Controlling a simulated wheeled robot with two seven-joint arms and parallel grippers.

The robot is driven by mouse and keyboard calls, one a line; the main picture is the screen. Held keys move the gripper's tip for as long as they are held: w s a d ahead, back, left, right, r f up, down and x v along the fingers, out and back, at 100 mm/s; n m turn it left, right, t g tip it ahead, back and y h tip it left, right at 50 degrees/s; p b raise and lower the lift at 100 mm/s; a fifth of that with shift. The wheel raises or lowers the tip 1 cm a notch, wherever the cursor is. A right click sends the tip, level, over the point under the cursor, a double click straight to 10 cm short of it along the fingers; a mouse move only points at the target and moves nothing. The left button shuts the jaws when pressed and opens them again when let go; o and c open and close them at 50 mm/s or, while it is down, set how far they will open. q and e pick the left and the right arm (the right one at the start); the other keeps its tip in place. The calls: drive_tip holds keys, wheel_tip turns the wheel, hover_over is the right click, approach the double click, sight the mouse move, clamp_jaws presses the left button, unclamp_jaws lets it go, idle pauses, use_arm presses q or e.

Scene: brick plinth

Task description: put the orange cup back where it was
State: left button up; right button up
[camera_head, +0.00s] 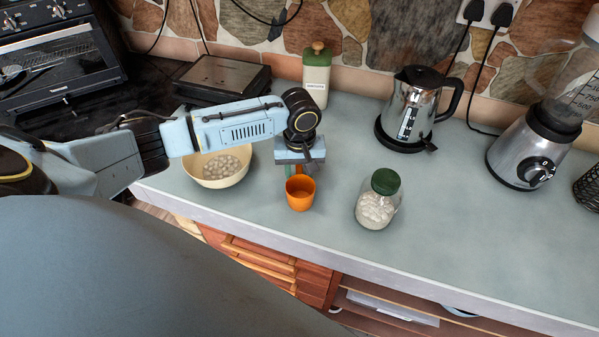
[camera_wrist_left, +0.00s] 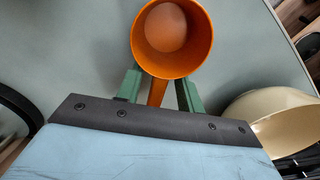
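The orange cup (camera_head: 300,194) is upright at the counter's front part, between the cream bowl and the glass jar. It looks empty inside. In the left wrist view the cup (camera_wrist_left: 172,38) shows from above, with its handle (camera_wrist_left: 157,92) pointing toward my gripper. My left gripper (camera_head: 298,168) is just behind the cup in the head view. Its two green fingers (camera_wrist_left: 160,90) stand apart on either side of the handle, with a gap on each side. Whether the cup's base touches the counter is hard to tell. My right gripper is in neither view.
A cream bowl (camera_head: 218,182) of pale round things stands left of the cup, under my left arm. A jar with a green lid (camera_head: 385,181) stands to the right. A kettle (camera_head: 410,108), labelled canister (camera_head: 316,78) and blender (camera_head: 525,150) stand farther back. Grey counter (camera_head: 450,220) is clear at right.

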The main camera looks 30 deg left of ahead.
sight(299, 172)
use_arm(q)
wheel_tip(299, 172, up, 12)
drive_tip(key=shift+f+p, duration=0.15)
drive_tip(key=shift+p, duration=0.2)
